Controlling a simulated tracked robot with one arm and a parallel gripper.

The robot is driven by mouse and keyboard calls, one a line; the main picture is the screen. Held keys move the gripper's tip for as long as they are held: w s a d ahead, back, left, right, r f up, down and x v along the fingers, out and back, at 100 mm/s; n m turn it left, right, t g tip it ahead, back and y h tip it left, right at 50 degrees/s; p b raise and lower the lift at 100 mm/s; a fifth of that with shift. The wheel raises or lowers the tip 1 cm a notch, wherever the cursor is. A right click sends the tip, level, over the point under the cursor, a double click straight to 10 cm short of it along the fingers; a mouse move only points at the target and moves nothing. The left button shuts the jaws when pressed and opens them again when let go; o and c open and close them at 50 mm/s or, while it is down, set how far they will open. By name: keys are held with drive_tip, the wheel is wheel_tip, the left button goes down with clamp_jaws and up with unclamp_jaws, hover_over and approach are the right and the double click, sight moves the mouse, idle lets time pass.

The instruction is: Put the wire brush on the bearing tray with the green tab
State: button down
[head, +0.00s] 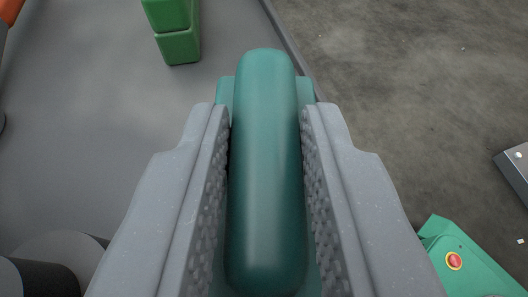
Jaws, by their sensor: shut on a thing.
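My gripper (266,130) is shut on a long, rounded teal thing (265,170), which looks like the handle of the wire brush. It lies lengthwise between the two grey ribbed jaws, pointing away from me. A wider teal part shows behind its far end, on both sides. No bristles show; its underside is hidden. I cannot tell whether it touches the surface below. I cannot make out a bearing tray with a green tab in this view.
A grey surface (110,110) fills the left, and its edge runs down from the top middle. Green blocks (178,45) stand on it at the upper left. A dark cylindrical thing (45,280) is at the lower left. Rough dark floor (410,90) lies to the right.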

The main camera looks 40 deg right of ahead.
drive_tip(key=shift+f, duration=0.15)
drive_tip(key=c, duration=1.2)
unclamp_jaws()
drive_tip(key=shift+o, duration=0.2)
drive_tip(key=c, duration=0.4)
drive_tip(key=shift+b+v, duration=0.45)
drive_tip(key=shift+v, duration=0.3)
